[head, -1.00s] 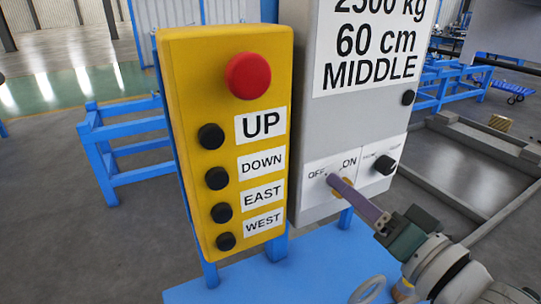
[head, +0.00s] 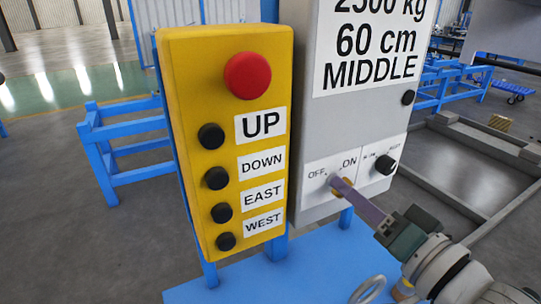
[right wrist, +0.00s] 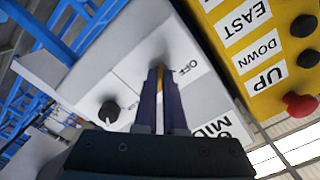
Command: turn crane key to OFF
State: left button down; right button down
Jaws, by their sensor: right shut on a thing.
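The crane key (head: 337,187) sits in the OFF/ON switch low on the front of the grey control box (head: 312,110). It shows as a small yellow-brown piece, mostly hidden by my fingers. The label reads OFF at the left and ON at the right. My right gripper (head: 341,186) comes in from the lower right with its long purple fingers closed around the key. In the right wrist view the fingers (right wrist: 161,75) have the yellow key (right wrist: 160,85) between them, against the box face. Which way the key points is hard to tell. My left gripper is not in view.
A yellow pendant panel (head: 225,140) with a red button (head: 247,75) and several black buttons stands left of the box. A black knob (head: 385,164) is right of the key. A blue platform (head: 285,275) lies below, with a grey ring handle (head: 368,290).

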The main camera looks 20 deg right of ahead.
jog(key=shift+n, duration=0.5)
jog(key=shift+n+b, duration=0.3)
jog(key=shift+n, duration=8.1)
jog(key=c, duration=1)
grip_release()
